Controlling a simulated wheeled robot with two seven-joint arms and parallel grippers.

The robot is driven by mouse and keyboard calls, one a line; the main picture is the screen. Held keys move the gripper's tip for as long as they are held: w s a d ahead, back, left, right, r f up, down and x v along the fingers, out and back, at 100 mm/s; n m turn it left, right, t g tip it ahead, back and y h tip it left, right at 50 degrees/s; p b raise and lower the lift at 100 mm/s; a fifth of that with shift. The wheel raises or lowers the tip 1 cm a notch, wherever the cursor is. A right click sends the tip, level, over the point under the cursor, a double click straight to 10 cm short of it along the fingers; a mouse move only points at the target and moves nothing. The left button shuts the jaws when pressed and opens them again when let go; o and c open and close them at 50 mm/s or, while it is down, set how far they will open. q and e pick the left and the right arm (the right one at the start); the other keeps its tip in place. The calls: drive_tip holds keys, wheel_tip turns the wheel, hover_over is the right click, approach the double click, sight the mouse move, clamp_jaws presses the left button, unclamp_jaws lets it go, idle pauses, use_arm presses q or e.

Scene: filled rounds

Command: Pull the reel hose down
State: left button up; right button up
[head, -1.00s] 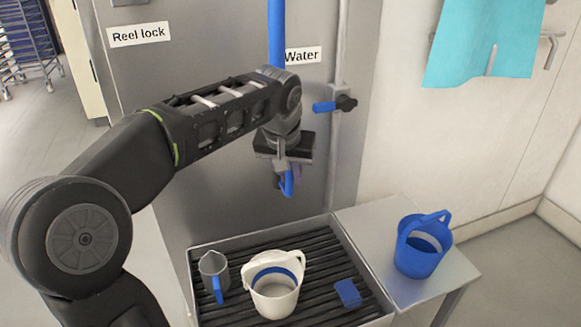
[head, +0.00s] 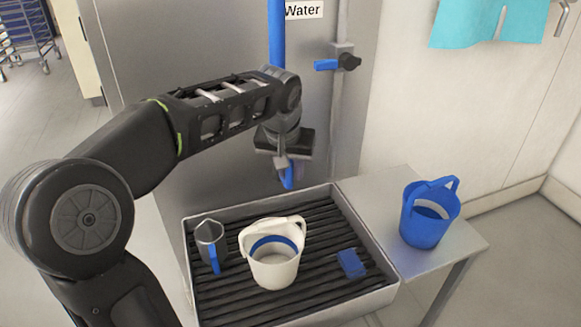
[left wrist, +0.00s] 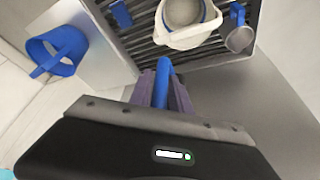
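The blue reel hose (head: 276,35) hangs from above in front of the steel panel. It passes behind my left arm, and its blue lower end (head: 288,178) shows below the hand. My left gripper (head: 284,170) points down above the back edge of the sink. In the left wrist view the fingers (left wrist: 160,98) close around the blue hose end (left wrist: 163,80), one on each side. My right gripper is in neither view.
Below is a slatted sink (head: 372,303) holding a white bucket (head: 275,270), a metal jug (head: 207,240) and a blue block (head: 351,263). A blue bucket (head: 425,228) stands on the side table (head: 440,262). A blue-handled valve (head: 326,65) is on the pipe.

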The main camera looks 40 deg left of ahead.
use_arm(q)
drive_tip(key=shift+o, duration=1.3)
drive_tip(key=shift+r, duration=0.1)
drive_tip(key=v, duration=0.7)
drive_tip(key=shift+r, duration=0.35)
drive_tip(key=shift+s, duration=0.15)
